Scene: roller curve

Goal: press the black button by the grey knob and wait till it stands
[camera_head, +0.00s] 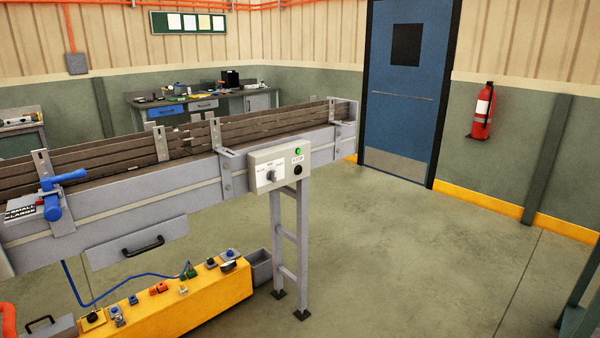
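A pale control box (281,166) is fixed to the near side of the grey conveyor (120,200), close to its right end. On the box's face a grey knob (272,176) sits at the lower middle. A round black button (298,170) sits to the right of the knob, below a small dark label. A bright green lamp or button (298,151) is above that label. Nothing covers the black button. A single frame does not show whether the conveyor is moving. My gripper is not in view.
A blue clamp handle (62,187) stands at the conveyor's left. A yellow box (190,305) with several coloured buttons and a grey bin (259,268) are below. A conveyor leg (303,240) stands under the control box. The floor to the right is clear toward the blue door (405,130).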

